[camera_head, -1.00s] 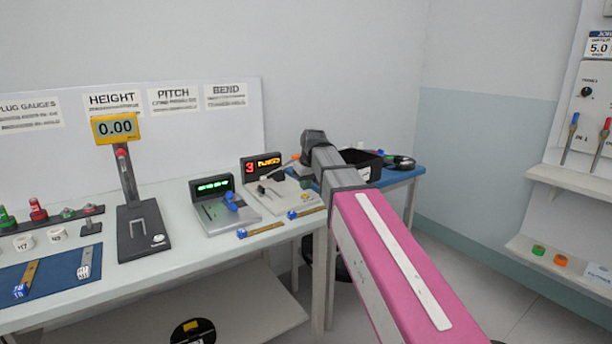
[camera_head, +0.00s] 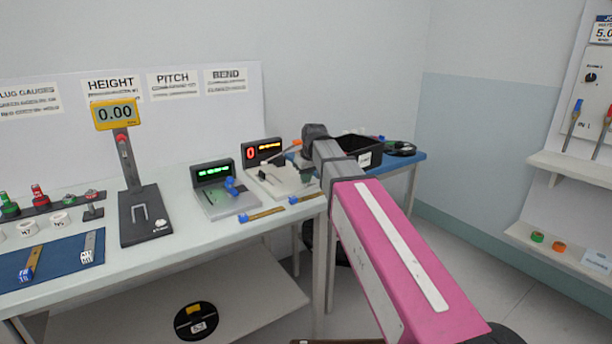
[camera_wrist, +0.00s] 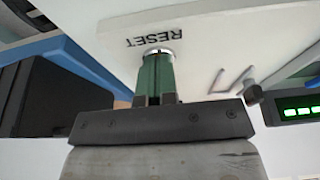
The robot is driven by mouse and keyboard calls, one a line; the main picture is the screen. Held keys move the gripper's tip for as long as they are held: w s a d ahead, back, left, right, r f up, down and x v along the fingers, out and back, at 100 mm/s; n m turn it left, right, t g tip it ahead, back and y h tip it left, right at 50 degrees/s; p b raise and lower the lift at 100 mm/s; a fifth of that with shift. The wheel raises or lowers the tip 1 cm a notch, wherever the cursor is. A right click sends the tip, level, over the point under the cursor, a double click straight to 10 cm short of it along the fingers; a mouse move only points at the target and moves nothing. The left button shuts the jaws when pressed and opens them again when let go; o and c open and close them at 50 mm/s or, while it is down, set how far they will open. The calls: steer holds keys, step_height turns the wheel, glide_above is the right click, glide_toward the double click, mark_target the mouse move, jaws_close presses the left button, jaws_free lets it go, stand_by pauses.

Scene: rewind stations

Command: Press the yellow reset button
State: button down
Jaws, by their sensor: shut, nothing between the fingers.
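In the wrist view, my gripper (camera_wrist: 157,60) is shut, with its green fingers together and nothing between them. Its tips are at a round silver rim (camera_wrist: 158,49) beside the word RESET on a pale panel (camera_wrist: 215,55). The yellow button face is hidden behind the fingertips, so I cannot tell how far it is pressed. My wrist covers part of that area.
Left of it is a grey pitch station (camera_head: 217,205) with a green display. A black bin (camera_head: 358,150) stands on the blue table (camera_head: 398,172) to the right. The height gauge (camera_head: 145,220) is further left. Small blue-ended strips lie at the bench's front edge.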

steer(key=shift+s+f, duration=0.1)
steer(key=shift+f, duration=0.05)
steer(key=r, duration=0.4)
steer(key=shift+w+r, duration=0.1)
steer(key=shift+w, duration=0.1)
steer(key=v, duration=1)
steer(key=shift+s, duration=0.1)
